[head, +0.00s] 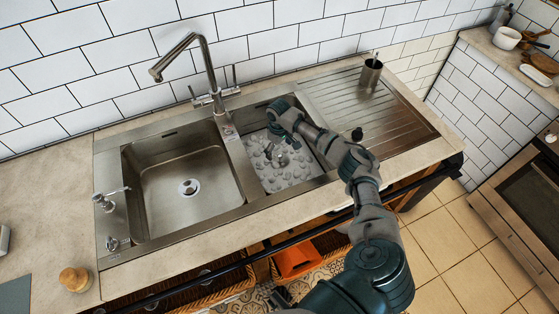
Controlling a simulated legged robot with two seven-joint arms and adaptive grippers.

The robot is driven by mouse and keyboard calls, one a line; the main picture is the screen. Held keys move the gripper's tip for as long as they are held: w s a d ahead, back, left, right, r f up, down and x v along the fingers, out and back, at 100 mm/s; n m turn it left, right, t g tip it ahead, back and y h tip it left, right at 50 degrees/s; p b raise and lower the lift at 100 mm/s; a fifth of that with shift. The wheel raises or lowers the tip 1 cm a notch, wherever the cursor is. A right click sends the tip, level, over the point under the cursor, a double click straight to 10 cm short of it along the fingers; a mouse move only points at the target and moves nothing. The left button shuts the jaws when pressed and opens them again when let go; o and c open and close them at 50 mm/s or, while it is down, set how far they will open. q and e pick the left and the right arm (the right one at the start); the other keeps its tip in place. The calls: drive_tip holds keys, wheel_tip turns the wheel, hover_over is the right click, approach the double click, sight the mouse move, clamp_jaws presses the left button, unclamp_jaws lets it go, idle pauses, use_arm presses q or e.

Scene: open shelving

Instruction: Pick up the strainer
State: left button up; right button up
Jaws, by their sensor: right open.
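My right gripper (275,156) is open and points down into the right sink basin (318,170), low over its bumpy grey floor. My right arm reaches in from the lower right and covers part of this basin. Small shiny grey parts show at the fingertips, and I cannot tell whether a strainer is among them. A round metal drain piece (188,187), which may be a strainer, sits in the floor of the left basin (160,180), away from the gripper. My left gripper is not in view.
A tall faucet (204,65) rises behind the basins. A metal cup (371,73) stands on the ridged drainboard (405,115), with a small black round thing (357,134) near its front. A wooden-topped object (75,279) sits on the left counter, which is mostly clear.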

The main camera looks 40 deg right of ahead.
sight(280, 156)
drive_tip(key=f, duration=0.3)
drive_tip(key=f+b, duration=0.1)
drive_tip(key=shift+s+d+f, duration=0.1)
drive_tip(key=shift+s+f, duration=0.05)
drive_tip(key=shift+s, duration=0.1)
drive_tip(key=shift+f, duration=0.3)
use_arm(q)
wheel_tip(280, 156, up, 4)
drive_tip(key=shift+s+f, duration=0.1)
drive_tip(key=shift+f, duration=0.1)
use_arm(e)
drive_tip(key=shift+c, duration=0.3)
